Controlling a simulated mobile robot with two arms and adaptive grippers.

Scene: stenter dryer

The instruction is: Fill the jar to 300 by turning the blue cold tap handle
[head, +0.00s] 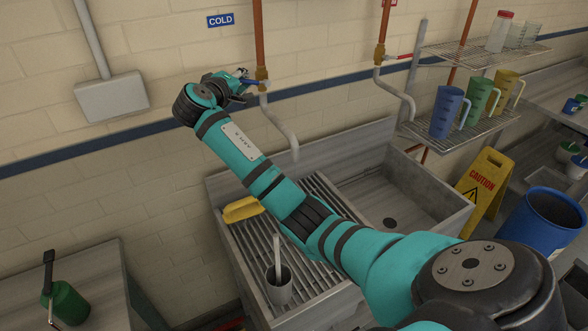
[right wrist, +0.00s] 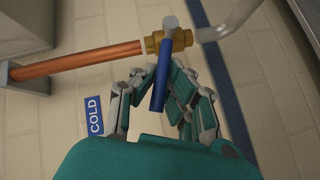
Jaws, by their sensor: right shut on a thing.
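The blue cold tap handle (right wrist: 159,88) sits on a brass valve (right wrist: 168,41) on a copper pipe, and shows in the right wrist view. My right gripper (right wrist: 157,90) is shut on this handle, with a finger on each side of it. In the head view the right gripper (head: 238,84) is at the cold tap, below the blue COLD sign (head: 221,20). The grey cold spout (head: 285,130) curves down over the sink. No jar shows clearly under the spout; my arm covers part of the sink there. My left gripper is not in view.
A grey cup (head: 279,287) with a stick and a yellow thing (head: 242,209) are on the slatted rack. The right basin (head: 405,205) is empty. A second tap has a red handle (head: 399,57). Graduated jugs (head: 447,112) stand on a wire shelf at right.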

